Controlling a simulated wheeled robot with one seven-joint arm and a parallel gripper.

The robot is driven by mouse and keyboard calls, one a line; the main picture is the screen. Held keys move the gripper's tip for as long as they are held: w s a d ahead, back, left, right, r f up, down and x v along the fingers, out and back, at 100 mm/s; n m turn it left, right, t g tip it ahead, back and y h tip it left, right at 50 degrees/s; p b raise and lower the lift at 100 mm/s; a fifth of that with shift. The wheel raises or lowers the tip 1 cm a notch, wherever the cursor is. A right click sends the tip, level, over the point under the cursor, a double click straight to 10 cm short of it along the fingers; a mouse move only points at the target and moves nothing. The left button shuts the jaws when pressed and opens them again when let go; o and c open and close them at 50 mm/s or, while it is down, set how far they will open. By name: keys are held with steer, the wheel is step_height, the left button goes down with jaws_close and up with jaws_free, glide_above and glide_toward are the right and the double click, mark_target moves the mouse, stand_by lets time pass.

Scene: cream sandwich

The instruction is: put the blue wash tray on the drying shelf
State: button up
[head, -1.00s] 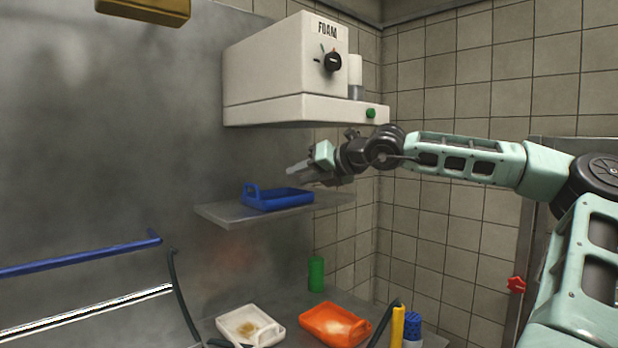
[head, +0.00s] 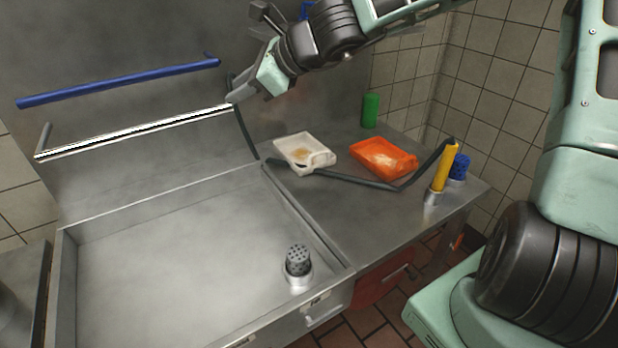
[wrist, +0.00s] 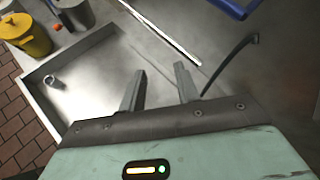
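A small blue piece (head: 307,10), which appears to be the blue wash tray, shows at the top edge of the head view, mostly hidden behind my arm. The drying shelf cannot be made out now; a second ago the tray rested on a wall shelf under the foam machine. My gripper (head: 248,86) is in front of the steel back wall, below and left of that blue piece. In the wrist view my gripper's two fingers (wrist: 160,72) stand apart with nothing between them.
A white tray (head: 291,146) and an orange tray (head: 372,154) lie on the steel counter, with a black hose by them. A green cylinder (head: 370,109) stands behind. The sink basin (head: 180,250) is at left. A blue rail (head: 120,83) and bright rail (head: 130,133) are on the wall.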

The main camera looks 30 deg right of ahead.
steer(key=s+a+f+n+g+h, duration=0.1)
steer(key=s+a+f+n+g, duration=0.2)
steer(key=s+a+f+n, duration=0.45)
steer(key=s+a+f+n+g, duration=0.4)
steer(key=s+a+n, duration=0.2)
steer(key=s+n, duration=0.35)
steer(key=s+d+n+h, duration=0.3)
steer(key=s+d+n, duration=0.1)
steer(key=s+n, duration=0.3)
steer(key=s+d+n+g+h, duration=0.1)
steer(key=s+d+n+h, duration=0.2)
steer(key=s+d+n, duration=0.2)
steer(key=s+n, duration=0.2)
steer(key=s, duration=0.1)
steer(key=shift+s+r+g, duration=0.3)
steer(key=shift+s, duration=0.1)
